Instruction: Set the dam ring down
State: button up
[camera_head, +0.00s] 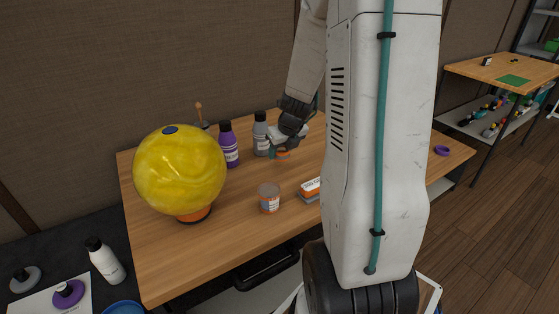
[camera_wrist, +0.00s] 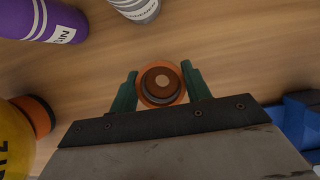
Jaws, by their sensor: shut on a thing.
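The dam ring (camera_wrist: 145,94), orange with a brown and grey inside, is between the two teal fingers of my gripper (camera_wrist: 160,78) in the wrist view. My gripper is shut on it, one finger on each side. In the head view my gripper (camera_head: 281,154) is over the back part of the wooden table (camera_head: 240,255), with a bit of the orange ring (camera_head: 284,155) showing. I cannot tell whether the ring touches the tabletop.
A yellow ball (camera_head: 180,172) rests on an orange ring-like stand (camera_head: 195,215) at the left. A purple bottle (camera_head: 229,145) and a grey bottle (camera_head: 261,135) stand beside my gripper. A clear tub (camera_head: 269,198) and a small box (camera_head: 310,189) stand nearer the front. The table's front is clear.

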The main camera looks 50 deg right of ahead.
aim_at(281, 159)
jog(key=shift+f, duration=1.75)
jog(key=shift+f, duration=0.15)
jog(key=o, duration=1)
jog(key=shift+o, duration=0.2)
